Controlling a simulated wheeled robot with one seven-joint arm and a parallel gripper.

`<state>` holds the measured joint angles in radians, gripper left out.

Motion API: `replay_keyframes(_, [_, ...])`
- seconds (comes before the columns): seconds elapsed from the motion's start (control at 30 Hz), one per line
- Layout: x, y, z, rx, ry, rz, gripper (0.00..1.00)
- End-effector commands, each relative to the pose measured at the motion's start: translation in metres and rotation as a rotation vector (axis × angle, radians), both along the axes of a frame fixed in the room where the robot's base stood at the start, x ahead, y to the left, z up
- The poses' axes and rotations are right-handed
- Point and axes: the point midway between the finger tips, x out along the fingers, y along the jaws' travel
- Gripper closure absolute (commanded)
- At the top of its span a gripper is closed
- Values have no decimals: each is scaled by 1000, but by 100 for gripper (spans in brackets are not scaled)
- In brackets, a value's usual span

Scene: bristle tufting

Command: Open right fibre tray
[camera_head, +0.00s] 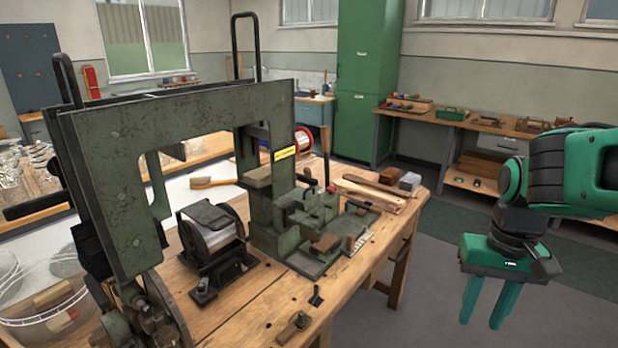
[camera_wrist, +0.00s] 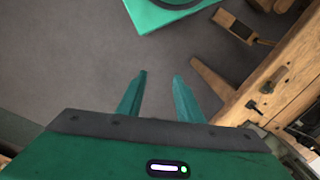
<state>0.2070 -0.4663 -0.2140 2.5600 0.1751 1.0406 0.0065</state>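My gripper (camera_head: 480,322) hangs in the air to the right of the workbench, fingers pointing down, apart from everything. Its two green fingers stand apart with nothing between them; the gap also shows in the wrist view (camera_wrist: 159,78). On the bench is a dark green tufting machine (camera_head: 180,120) with a tall frame.
In the wrist view, the bench edge (camera_wrist: 275,75) lies to the right. A green cabinet (camera_head: 366,80) stands behind.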

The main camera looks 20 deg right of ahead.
Motion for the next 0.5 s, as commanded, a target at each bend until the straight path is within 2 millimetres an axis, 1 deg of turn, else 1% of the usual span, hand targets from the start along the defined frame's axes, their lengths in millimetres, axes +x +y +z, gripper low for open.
replay_keyframes(0.27, [0, 0, 0, 0, 0, 1, 67])
replay_keyframes(0.3, [-7, 0, 3, 0, -10, 8, 67])
replay_keyframes(0.33, [-8, 0, 4, -1, -18, 16, 67])
replay_keyframes(0.37, [-6, 0, 4, -2, -22, 30, 67])
replay_keyframes(0.43, [7, 1, 1, -5, -38, 87, 67])
replay_keyframes(0.47, [16, 3, -1, -5, -47, 123, 67])
replay_keyframes(0.5, [29, 4, -5, -5, -64, 176, 67])
